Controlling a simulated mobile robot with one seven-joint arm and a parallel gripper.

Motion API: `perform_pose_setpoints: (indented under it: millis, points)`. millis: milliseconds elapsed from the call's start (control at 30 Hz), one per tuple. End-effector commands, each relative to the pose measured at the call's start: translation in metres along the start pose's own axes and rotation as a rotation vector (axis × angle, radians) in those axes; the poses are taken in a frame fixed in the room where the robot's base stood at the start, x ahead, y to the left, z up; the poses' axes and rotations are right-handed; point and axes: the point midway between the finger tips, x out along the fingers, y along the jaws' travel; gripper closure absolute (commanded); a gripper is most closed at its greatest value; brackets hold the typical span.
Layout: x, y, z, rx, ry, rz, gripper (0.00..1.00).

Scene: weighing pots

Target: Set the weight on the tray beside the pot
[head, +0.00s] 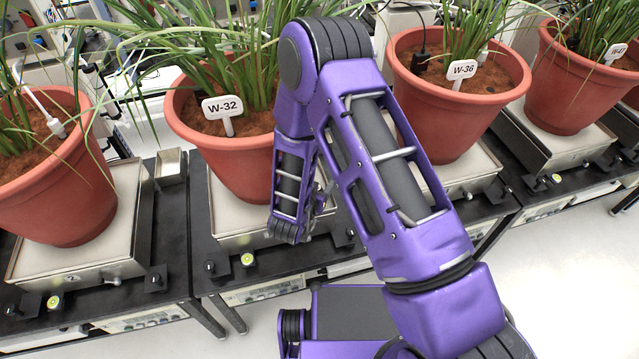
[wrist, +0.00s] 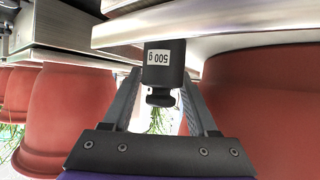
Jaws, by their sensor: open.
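A dark cylindrical weight (wrist: 165,74) labelled "500 g" shows upside down in the wrist view, its knob pointing down the picture. Its base meets the edge of a pale metal tray (wrist: 220,22), beside a large terracotta pot (wrist: 262,100). My gripper (wrist: 161,84) is open, its two fingers on either side of the weight with a visible gap at the knob. In the head view the W-32 pot (head: 215,160) stands on its tray (head: 228,215). My arm hides much of the space right of it. I cannot make out the weight there.
The W-36 pot (head: 455,105) stands right of my arm, another pot (head: 60,185) on a tray at left. A small metal box (head: 171,168) sits on the black bench between trays. Leaves overhang the pots. Open floor (head: 570,270) lies at right.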

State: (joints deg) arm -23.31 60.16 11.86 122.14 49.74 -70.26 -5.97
Motion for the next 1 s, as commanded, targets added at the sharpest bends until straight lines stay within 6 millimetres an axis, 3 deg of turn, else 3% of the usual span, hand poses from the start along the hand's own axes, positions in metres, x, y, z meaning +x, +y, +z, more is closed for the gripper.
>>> perform_pose_setpoints:
  millis: [500, 700, 1000]
  points:
    - [-0.100, -0.001, 0.000, -0.003, -0.002, -0.005, 0.41]
    - [-0.117, 0.000, 0.000, -0.003, -0.001, -0.002, 0.41]
    - [-0.119, 0.000, 0.001, -0.002, -0.001, -0.001, 0.41]
